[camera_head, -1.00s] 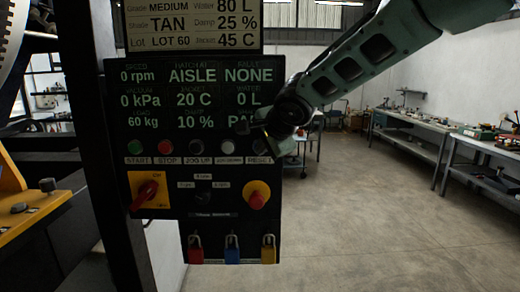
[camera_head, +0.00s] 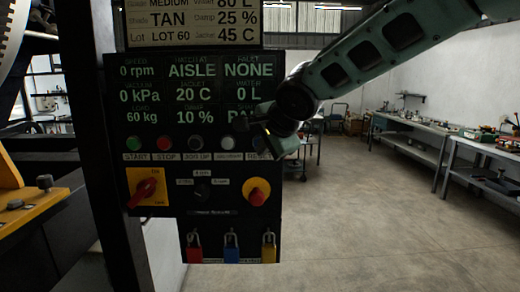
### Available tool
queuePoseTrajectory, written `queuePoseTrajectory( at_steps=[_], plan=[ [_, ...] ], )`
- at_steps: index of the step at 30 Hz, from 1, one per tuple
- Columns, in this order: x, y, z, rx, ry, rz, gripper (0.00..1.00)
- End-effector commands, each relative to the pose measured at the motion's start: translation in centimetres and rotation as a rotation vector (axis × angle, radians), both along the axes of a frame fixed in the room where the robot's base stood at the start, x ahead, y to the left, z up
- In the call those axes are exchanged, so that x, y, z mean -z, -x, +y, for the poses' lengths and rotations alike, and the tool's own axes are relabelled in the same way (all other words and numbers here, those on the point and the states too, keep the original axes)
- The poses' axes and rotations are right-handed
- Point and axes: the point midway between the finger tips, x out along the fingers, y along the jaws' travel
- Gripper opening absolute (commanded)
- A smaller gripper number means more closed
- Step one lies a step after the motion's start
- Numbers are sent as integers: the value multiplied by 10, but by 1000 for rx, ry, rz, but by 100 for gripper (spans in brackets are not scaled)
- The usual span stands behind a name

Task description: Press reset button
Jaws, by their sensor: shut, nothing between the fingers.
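The reset button (camera_head: 259,143) is a small dark round button at the right end of the button row on the black control panel (camera_head: 220,180). The RESET label (camera_head: 257,156) sits just under it and is partly covered by my gripper. My gripper (camera_head: 267,131) comes in from the upper right, in front of the panel's right edge. It is shut and empty, with its tip beside and slightly overlapping the reset button in the picture. Whether it touches the button cannot be told. The display reads FAULT NONE.
Left along the row are a white button (camera_head: 229,143), a dark jog button (camera_head: 194,143), a red stop button (camera_head: 166,143) and a green start button (camera_head: 133,143). Below are a red rotary switch (camera_head: 146,188), an emergency stop (camera_head: 257,192) and coloured padlocks (camera_head: 232,247). Floor at right is clear.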

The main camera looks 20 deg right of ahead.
Motion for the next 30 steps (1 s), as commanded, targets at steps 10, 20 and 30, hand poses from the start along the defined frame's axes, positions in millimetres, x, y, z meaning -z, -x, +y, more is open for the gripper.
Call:
queuePoseTrajectory(
  at_steps=[10,20,30],
  plan=[
    [1,25,8,-2,0,-1,0],
    [0,25,8,-1,1,0,0],
    [0,25,8,0,0,0,0]
  ],
)
